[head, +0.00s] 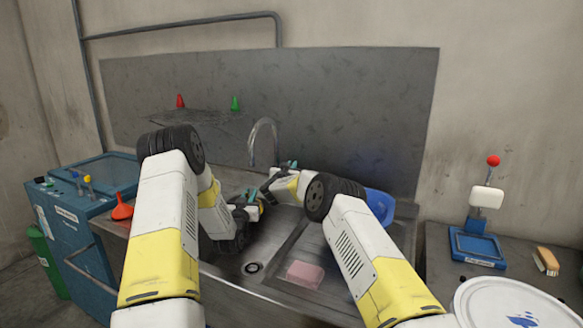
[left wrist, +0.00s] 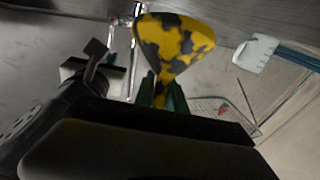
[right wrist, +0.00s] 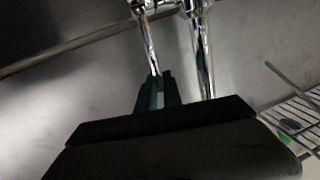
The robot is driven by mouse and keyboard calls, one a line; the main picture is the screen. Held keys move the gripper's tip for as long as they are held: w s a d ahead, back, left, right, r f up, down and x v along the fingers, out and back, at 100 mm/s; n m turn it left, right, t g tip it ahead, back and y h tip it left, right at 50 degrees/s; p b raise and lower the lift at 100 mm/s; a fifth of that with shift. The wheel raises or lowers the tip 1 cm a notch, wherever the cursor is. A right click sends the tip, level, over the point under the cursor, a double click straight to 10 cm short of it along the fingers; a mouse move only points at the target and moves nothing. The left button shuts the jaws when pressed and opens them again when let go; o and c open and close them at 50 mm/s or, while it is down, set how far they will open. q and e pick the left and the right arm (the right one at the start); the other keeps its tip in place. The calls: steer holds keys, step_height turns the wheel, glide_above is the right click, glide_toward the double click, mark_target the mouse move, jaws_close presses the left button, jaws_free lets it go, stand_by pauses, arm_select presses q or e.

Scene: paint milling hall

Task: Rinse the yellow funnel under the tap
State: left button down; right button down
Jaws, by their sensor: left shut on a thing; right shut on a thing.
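The yellow funnel (left wrist: 176,45) has large dark stains. My left gripper (left wrist: 163,92) is shut on its narrow stem, with the wide end away from the fingers. In the head view, the funnel (head: 262,207) shows only as a small patch by my left gripper (head: 252,203), over the left part of the sink, low in front of the tap. The chrome tap (head: 263,138) arches up behind the sink. My right gripper (right wrist: 158,90) is shut on a thin chrome rod, seemingly the tap's lever (right wrist: 151,45). I cannot tell whether water runs.
A pink sponge (head: 305,274) lies on the right of the sink unit, near the drain (head: 252,267). A blue bowl (head: 380,203) stands behind my right arm. An orange-red funnel (head: 122,209) is at left. A red-knobbed device (head: 480,215) and a brush (head: 546,261) are at right.

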steer(key=shift+s+a+f+t, duration=0.15)
steer(key=shift+s+t, duration=0.15)
steer(key=shift+s+a+t, duration=0.1)
steer(key=shift+s+t, duration=0.25)
steer(key=shift+t, duration=0.05)
steer(key=c, duration=1.5)
jaws_free()
steer(key=shift+r, duration=0.2)
step_height(320, 180, up, 10)
steer(key=shift+f, duration=0.1)
